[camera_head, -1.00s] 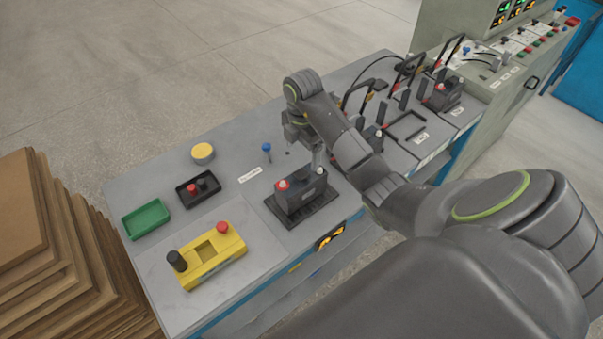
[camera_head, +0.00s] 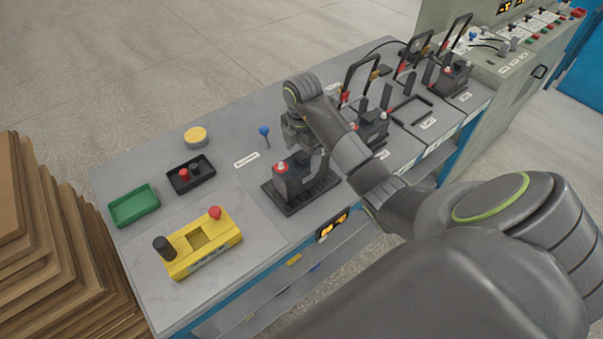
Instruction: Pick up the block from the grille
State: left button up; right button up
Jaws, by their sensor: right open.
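A dark grey block (camera_head: 292,185) with a red cap on its left end stands upright on a black grille (camera_head: 283,206) near the table's front edge. My right gripper (camera_head: 318,165) comes down from above at the block's right end. It is open, with a finger beside or around that end. The block's far side and part of the gripper are hidden, so I cannot tell whether they touch. My left gripper is not in view.
A yellow box (camera_head: 205,245) with a red button, a green tray (camera_head: 133,205) and a black tray (camera_head: 191,175) lie to the left. A blue-topped pin (camera_head: 264,131) stands behind the grille. More dark blocks and upright black frames (camera_head: 370,125) crowd the right.

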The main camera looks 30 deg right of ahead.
notch_tip(320, 180, down, 4)
jog(key=b, duration=0.2)
jog(key=shift+a+b, duration=0.1)
jog(key=shift+b, duration=0.2)
jog(key=shift+r, duration=0.1)
jog(key=shift+c, duration=0.3)
grip_shut()
jog(key=shift+r, duration=0.1)
